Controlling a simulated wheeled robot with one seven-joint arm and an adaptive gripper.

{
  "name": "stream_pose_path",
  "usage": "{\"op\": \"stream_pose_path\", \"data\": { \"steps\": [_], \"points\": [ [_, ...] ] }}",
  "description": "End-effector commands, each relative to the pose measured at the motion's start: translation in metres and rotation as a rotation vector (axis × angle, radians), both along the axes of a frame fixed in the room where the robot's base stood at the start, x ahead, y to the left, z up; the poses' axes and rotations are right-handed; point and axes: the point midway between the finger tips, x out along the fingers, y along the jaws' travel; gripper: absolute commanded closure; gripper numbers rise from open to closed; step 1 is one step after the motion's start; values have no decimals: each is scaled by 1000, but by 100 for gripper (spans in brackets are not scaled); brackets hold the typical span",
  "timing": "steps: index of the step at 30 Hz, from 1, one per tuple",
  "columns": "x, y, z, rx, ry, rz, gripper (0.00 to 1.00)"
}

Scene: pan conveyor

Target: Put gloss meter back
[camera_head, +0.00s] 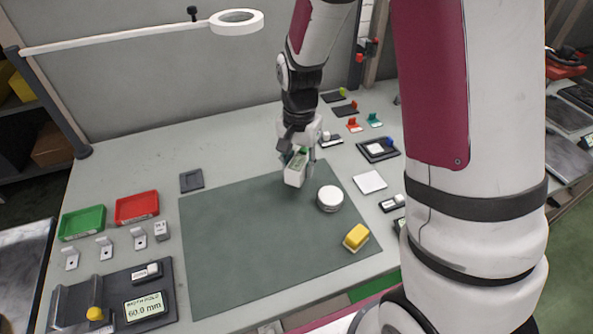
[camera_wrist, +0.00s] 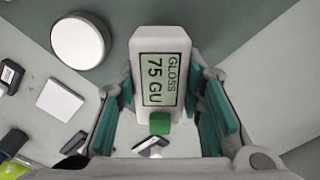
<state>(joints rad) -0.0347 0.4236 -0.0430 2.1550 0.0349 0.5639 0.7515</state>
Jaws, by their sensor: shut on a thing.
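The gloss meter (camera_head: 294,174) is a white block with a display. In the wrist view the gloss meter (camera_wrist: 158,45) shows a "GLOSS 75 GU" screen and a green button. My gripper (camera_head: 298,155) is shut on it, with teal finger pads on either side in the wrist view (camera_wrist: 170,98). The meter is over the far right part of the green mat (camera_head: 240,230); I cannot tell whether its lower end touches the mat. A flat dark square pad (camera_head: 191,180) lies empty beyond the mat's far left corner.
A round white disc (camera_head: 330,198) and a yellow block (camera_head: 356,237) sit on the mat's right side. A white tile (camera_head: 369,182) and a dark framed plate (camera_head: 378,149) lie to the right. Green (camera_head: 82,223) and red (camera_head: 137,207) trays stand left. A ring lamp (camera_head: 237,22) hangs above.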

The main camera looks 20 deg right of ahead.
Motion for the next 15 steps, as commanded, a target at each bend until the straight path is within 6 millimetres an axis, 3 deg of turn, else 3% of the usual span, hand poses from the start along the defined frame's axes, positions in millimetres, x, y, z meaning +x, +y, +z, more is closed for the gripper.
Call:
{"op": "stream_pose_path", "data": {
  "steps": [7,15],
  "points": [
    [13,0,-6,0,1,-1,100],
    [12,0,-36,0,1,-1,100]
  ]
}}
